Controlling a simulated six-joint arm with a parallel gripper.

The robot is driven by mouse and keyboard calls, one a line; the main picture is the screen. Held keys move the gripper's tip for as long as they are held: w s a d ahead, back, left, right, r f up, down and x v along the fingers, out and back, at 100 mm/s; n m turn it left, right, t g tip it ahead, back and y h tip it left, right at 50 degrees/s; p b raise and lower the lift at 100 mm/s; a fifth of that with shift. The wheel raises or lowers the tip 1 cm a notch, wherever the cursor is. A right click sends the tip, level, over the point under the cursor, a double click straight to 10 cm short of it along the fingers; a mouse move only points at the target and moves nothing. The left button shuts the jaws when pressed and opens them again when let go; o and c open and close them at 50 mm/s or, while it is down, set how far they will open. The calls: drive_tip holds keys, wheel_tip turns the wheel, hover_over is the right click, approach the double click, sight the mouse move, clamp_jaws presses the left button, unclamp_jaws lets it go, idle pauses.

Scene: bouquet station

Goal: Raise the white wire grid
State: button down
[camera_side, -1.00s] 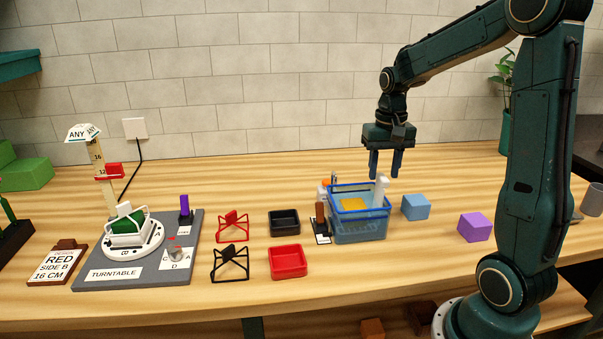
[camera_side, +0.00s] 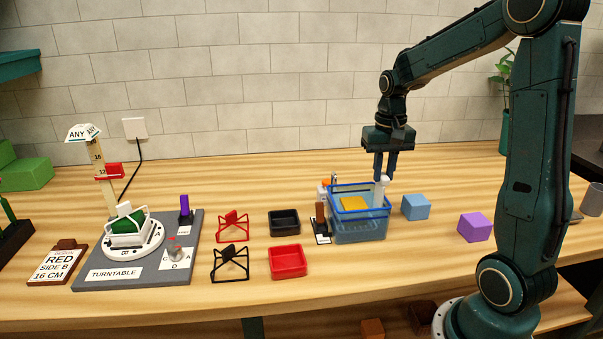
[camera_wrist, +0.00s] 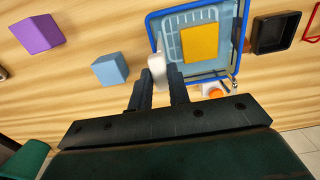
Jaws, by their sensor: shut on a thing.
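The white wire grid (camera_wrist: 203,15) lies inside the blue basin (camera_side: 358,230), under a yellow block (camera_wrist: 200,43). In the side view most of the grid is hidden by the basin wall. A white upright handle (camera_side: 379,197) stands at the basin's right side; it also shows in the wrist view (camera_wrist: 157,66). My gripper (camera_side: 385,179) points down at the top of this handle, with its fingers closed on it. In the wrist view the fingertips (camera_wrist: 160,80) sit on both sides of the handle. How the handle joins the grid is hard to see.
A blue cube (camera_side: 415,207) and a purple cube (camera_side: 476,227) stand right of the basin. A black tray (camera_side: 284,222), a red tray (camera_side: 288,262) and wire stands (camera_side: 230,262) are to its left, with the turntable (camera_side: 135,235) beyond.

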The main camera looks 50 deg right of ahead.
wheel_tip(320, 180, up, 8)
drive_tip(key=shift+f, duration=0.15)
idle(0.3)
drive_tip(key=c, duration=1.5)
unclamp_jaws()
drive_tip(key=shift+o, duration=0.9)
wheel_tip(320, 180, up, 14)
drive_tip(key=shift+f, duration=0.15)
